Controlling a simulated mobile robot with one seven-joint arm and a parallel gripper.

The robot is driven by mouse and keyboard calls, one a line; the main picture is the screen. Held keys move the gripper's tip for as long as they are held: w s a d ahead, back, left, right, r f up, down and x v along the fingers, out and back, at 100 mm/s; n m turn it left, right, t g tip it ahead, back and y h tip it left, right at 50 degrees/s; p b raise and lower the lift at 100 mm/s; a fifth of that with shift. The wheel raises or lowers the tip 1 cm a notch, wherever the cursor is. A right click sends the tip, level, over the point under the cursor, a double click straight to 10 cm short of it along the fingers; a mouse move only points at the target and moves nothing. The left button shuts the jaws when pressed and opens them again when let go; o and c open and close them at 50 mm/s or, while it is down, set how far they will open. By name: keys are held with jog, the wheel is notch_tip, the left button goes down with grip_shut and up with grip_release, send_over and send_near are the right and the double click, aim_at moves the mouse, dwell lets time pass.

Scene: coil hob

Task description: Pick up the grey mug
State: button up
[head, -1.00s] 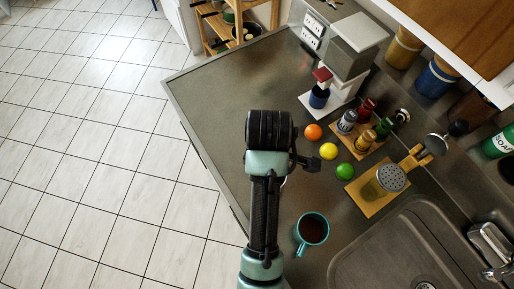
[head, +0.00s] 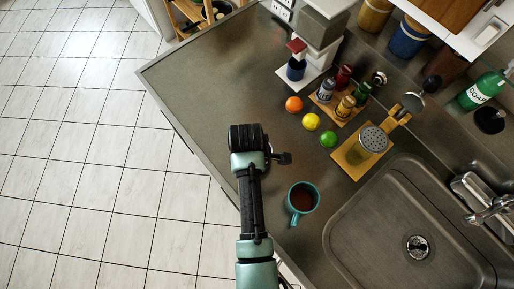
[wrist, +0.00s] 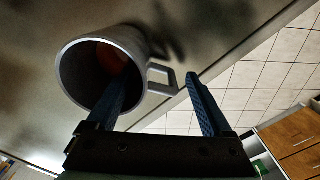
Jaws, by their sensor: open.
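The grey mug (wrist: 85,75) is in the upper left of the wrist view, its round mouth towards the camera and its handle (wrist: 162,80) pointing right. A dull reddish patch shows inside it. My gripper (wrist: 160,72) is open, its two blue fingers apart. The left finger overlaps the mug's mouth, and the right finger is beyond the handle, so the handle and near wall appear between them. I cannot tell how deep the left finger is or whether it touches.
A teal mug (head: 302,196) with dark liquid stands right of my arm, near the sink (head: 345,232). An orange (head: 294,104), a lemon (head: 311,122) and a lime (head: 328,139) lie beyond. The counter's left part is clear.

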jog(key=shift+f, duration=0.8)
grip_shut()
